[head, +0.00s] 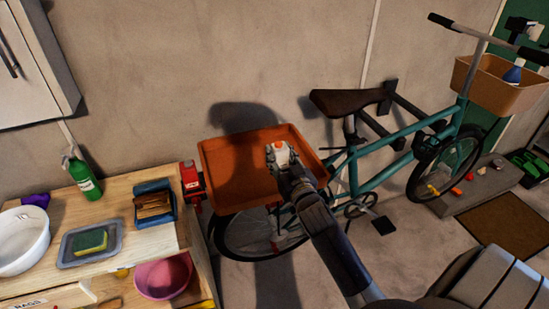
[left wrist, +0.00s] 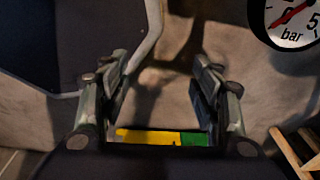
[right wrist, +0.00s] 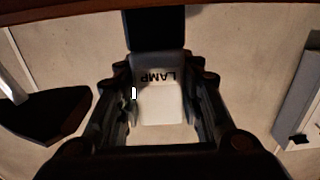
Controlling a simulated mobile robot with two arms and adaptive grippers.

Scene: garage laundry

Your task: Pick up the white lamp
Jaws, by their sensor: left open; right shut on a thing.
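The white lamp (head: 281,152) is in the jaws of my right gripper (head: 284,164), over the orange basket in the head view. In the right wrist view, the lamp (right wrist: 158,103) sits between the two fingers of my right gripper (right wrist: 162,112) and has the word LAMP on its face, upside down. A dark block shows just beyond it. My left gripper (left wrist: 160,95) is open with nothing between its fingers in the left wrist view. It does not show in the head view.
The orange basket (head: 222,164) is behind the teal bicycle (head: 400,157)'s saddle. A workbench (head: 125,245) at left holds a green bottle (head: 84,180), a white basin (head: 22,252) and a sponge tray (head: 70,259). A pink bowl (head: 163,280) is below. A pressure gauge (left wrist: 292,20) hangs near my left gripper.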

